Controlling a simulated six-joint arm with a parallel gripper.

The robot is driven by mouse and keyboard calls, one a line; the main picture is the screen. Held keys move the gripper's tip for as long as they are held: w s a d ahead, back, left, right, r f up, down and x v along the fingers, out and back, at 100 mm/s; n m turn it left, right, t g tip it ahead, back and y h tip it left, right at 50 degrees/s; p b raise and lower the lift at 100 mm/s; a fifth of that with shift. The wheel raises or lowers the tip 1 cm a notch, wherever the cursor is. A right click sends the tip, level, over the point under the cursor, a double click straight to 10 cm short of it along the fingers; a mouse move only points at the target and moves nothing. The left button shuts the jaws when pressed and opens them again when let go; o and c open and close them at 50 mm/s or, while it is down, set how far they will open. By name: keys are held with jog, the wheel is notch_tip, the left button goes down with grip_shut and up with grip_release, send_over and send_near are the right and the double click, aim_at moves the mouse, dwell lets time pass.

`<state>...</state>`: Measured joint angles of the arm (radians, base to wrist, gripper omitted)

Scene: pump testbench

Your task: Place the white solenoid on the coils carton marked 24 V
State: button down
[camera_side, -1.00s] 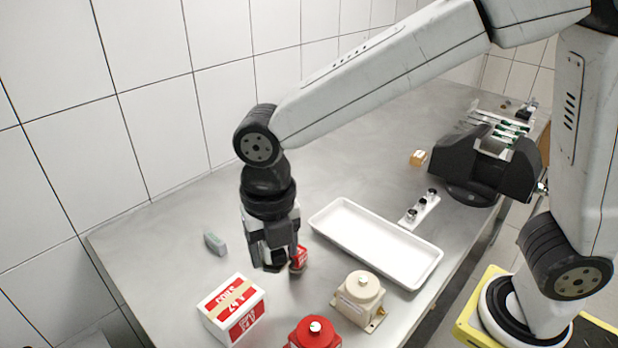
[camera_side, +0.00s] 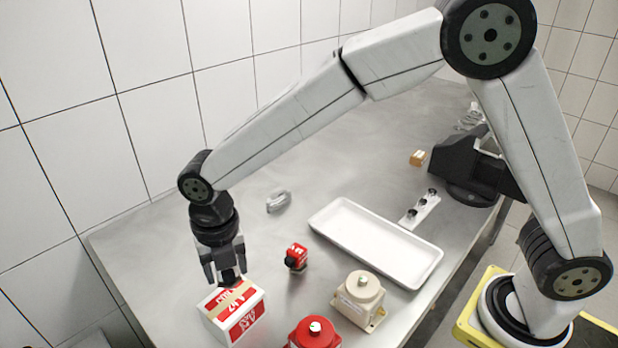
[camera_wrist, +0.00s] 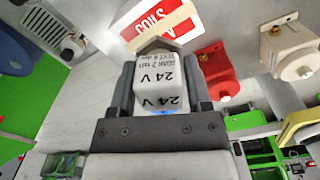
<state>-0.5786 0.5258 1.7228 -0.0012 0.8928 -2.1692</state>
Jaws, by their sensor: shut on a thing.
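My gripper (camera_side: 225,272) is shut on the white solenoid (camera_wrist: 155,82), a white block with black 24 V lettering between the fingers in the wrist view. In the side view the fingers hide most of the solenoid. My gripper points down over the back part of the coils carton (camera_side: 236,314), a white box with red labels at the front left. The carton also shows beyond the solenoid in the wrist view (camera_wrist: 150,18), with COILS readable. I cannot tell whether the solenoid touches the carton top.
A red housing (camera_side: 315,333) and a cream housing (camera_side: 358,300) stand at the front. A white tray (camera_side: 375,243) lies behind them. A grey item (camera_side: 278,201) lies at the back.

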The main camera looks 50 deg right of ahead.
aim_at(226, 281)
jog(key=shift+w+a+f, duration=0.15)
jog(key=shift+w+f, duration=0.15)
jog(key=shift+f, duration=1.55)
jog(key=shift+f, duration=0.1)
grip_release()
notch_tip(226, 281, up, 12)
jog(key=shift+r, duration=0.15)
dwell(0.3)
